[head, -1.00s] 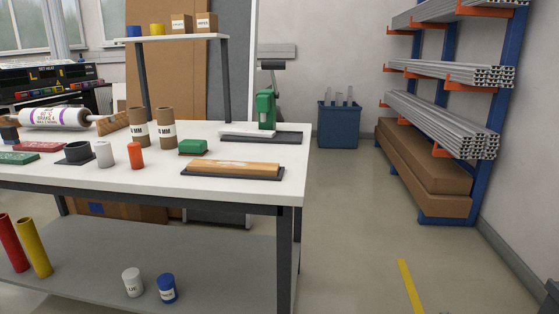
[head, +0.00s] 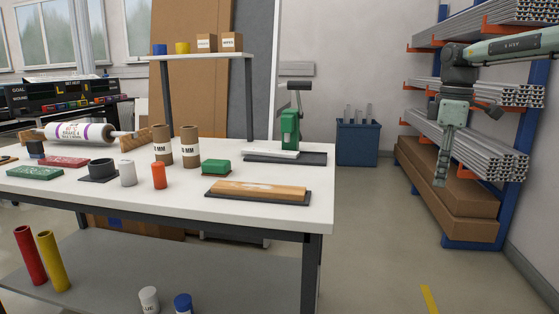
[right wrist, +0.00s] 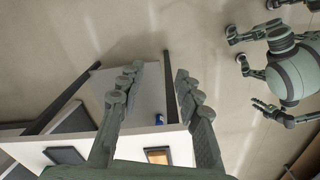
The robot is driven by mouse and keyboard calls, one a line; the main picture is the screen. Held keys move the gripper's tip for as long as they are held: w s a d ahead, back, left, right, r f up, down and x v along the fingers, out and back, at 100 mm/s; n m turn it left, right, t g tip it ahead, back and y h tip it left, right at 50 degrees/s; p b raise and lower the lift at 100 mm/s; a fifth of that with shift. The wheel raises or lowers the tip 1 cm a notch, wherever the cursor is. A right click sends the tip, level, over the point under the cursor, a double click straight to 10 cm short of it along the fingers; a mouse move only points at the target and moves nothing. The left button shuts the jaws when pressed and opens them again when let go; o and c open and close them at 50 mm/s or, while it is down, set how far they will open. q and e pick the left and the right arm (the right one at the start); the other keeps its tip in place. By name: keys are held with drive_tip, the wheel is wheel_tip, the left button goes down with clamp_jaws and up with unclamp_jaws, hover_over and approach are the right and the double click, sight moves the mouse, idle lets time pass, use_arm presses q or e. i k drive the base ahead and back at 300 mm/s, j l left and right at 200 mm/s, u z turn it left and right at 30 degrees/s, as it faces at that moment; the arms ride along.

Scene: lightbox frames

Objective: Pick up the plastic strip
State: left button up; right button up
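No piece is plainly marked as the plastic strip. A flat white strip-like piece (head: 271,154) lies on a dark mat (head: 312,159) by the green hand press (head: 290,130); I cannot tell its material. Thin grey strips (head: 359,112) stand upright in a blue bin (head: 357,143) on the floor. My right gripper (head: 440,184) hangs at the right of the head view, in front of the metal rack and away from the table. In the right wrist view its fingers (right wrist: 160,69) are apart with nothing between them. My left gripper is not in view.
The white table (head: 260,208) holds tubes (head: 190,147), a green block (head: 215,167), an orange cylinder (head: 159,175) and a wooden block on a dark base (head: 258,188). The rack (head: 474,150) stands along the right wall. The floor (head: 375,240) between is clear.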

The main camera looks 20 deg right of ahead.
sight(293, 155)
drive_tip(key=i+j+u, duration=0.2)
drive_tip(key=i, duration=0.4)
drive_tip(key=i+j+u, duration=0.25)
drive_tip(key=i, duration=0.9)
